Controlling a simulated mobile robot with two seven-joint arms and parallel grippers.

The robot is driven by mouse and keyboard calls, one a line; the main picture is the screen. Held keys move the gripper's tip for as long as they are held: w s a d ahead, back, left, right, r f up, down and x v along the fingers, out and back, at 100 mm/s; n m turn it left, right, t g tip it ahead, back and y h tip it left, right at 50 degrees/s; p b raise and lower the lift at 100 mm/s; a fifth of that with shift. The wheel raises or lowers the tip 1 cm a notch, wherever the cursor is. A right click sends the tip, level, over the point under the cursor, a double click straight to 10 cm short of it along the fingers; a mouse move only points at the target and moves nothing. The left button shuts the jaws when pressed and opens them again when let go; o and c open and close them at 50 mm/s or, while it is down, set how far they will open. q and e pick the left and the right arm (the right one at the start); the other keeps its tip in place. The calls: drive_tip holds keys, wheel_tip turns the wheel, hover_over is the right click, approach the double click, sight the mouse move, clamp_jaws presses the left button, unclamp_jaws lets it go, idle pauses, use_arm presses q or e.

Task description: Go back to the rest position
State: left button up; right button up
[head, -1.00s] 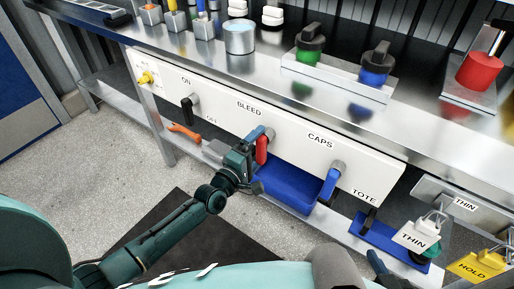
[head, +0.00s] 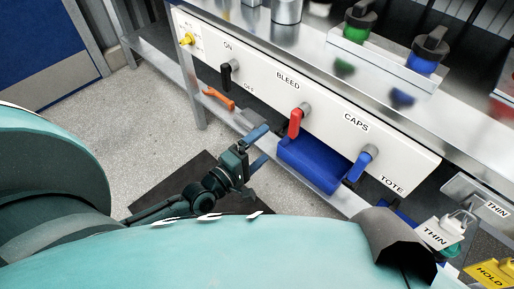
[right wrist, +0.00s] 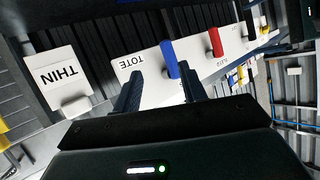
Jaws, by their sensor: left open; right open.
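My left gripper (head: 258,148) is open and empty in the head view, in front of the panel, to the left of and below the red BLEED handle (head: 295,122). It looks clear of the handle. My right gripper (right wrist: 160,80) is open in the right wrist view, with nothing visible between its fingers. The blue CAPS handle (right wrist: 169,58) shows beyond them. The red, blue (head: 357,167) and black ON/OFF (head: 226,77) handles hang down from the white panel (head: 325,118).
A steel bench (head: 300,35) runs above the panel, with green (head: 354,30) and blue (head: 424,60) capped containers. A blue bin (head: 305,166) and an orange tool (head: 218,98) lie below. THIN (head: 440,234) and HOLD (head: 489,273) tags hang at right. Floor (head: 150,135) at left is clear.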

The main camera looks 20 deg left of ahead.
use_arm(q)
drive_tip(key=shift+s+a, duration=0.15)
drive_tip(key=shift+s, duration=0.2)
drive_tip(key=shift+r, duration=0.15)
use_arm(e)
drive_tip(key=shift+r, duration=0.2)
